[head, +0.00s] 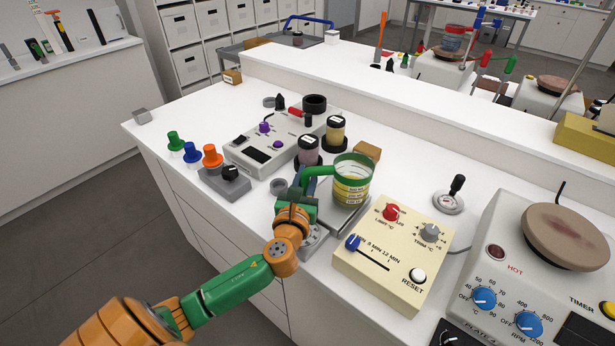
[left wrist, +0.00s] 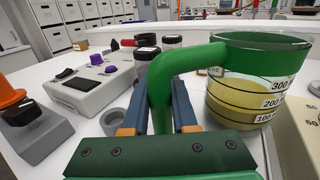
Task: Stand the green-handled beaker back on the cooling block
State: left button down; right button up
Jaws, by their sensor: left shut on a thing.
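The green-handled beaker (head: 352,184) is upright, with a green rim, volume marks and yellowish liquid inside. It also shows in the left wrist view (left wrist: 240,100). My left gripper (head: 307,192) is shut on its green handle, which runs between the two blue-grey fingers (left wrist: 160,108) in the left wrist view. A grey metal block (head: 345,218), seemingly the cooling block, lies under the beaker in the head view and is partly hidden by it. I cannot tell whether the beaker's base touches the block. My right gripper is not in view.
A cream control box (head: 395,262) stands close to the right of the beaker. Two lidded jars (head: 335,132) and a grey device with purple knobs (head: 268,140) stand behind and left. A hotplate (head: 545,270) stands far right.

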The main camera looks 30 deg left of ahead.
pick_arm(q)
jog(key=c, duration=0.7)
grip_release()
jog(key=shift+s+d+r, duration=0.1)
jog(key=b+v, duration=0.1)
jog(key=v, duration=1.1)
